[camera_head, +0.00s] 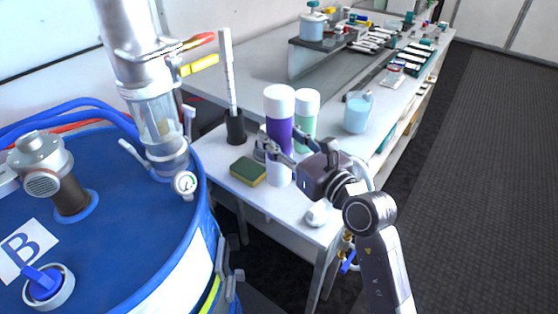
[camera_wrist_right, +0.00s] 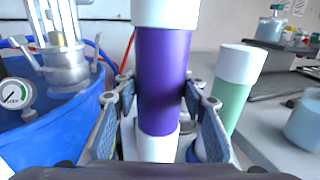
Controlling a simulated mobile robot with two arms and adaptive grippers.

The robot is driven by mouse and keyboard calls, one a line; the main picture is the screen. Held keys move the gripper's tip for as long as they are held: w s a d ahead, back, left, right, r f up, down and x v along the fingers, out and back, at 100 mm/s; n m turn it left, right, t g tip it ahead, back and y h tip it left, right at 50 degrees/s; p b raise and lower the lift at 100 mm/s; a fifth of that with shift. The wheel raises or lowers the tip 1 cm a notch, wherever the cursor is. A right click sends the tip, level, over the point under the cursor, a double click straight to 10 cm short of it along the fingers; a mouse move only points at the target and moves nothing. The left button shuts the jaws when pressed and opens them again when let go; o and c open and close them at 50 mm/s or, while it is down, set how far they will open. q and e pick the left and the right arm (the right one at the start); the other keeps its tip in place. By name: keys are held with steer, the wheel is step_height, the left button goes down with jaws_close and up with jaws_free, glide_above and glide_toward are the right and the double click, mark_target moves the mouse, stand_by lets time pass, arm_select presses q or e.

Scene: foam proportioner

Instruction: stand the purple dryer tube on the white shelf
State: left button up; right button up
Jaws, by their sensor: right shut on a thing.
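The purple dryer tube (camera_head: 279,135) has white ends and is upright at the near end of the white bench (camera_head: 213,155). My right gripper (camera_head: 281,152) is shut on it, with a finger on each side of its lower part. In the right wrist view the tube (camera_wrist_right: 163,75) fills the middle, between the gripper's fingers (camera_wrist_right: 158,105). I cannot tell whether its bottom touches the bench. A pale green tube with a white cap (camera_head: 306,117) stands just behind it. White shelf surfaces (camera_head: 408,118) show below the bench's right side. My left gripper is not in view.
A yellow-green sponge (camera_head: 248,172), a dark holder with a white stick (camera_head: 235,127), a light-blue beaker (camera_head: 357,112) and a small white object (camera_head: 318,213) are near the tube. A blue drum (camera_head: 130,255) with fittings stands left. The floor to the right is clear.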

step_height(320, 180, down, 3)
steer(key=shift+r, duration=0.1)
step_height(320, 180, down, 4)
steer(key=shift+r+b, duration=0.2)
steer(key=shift+b, duration=0.3)
steer(key=shift+f, duration=0.2)
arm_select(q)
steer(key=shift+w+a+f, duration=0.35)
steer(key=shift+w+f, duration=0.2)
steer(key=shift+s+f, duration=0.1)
arm_select(e)
steer(key=shift+f, duration=0.1)
steer(key=o, duration=1.5)
steer(key=shift+f, duration=0.1)
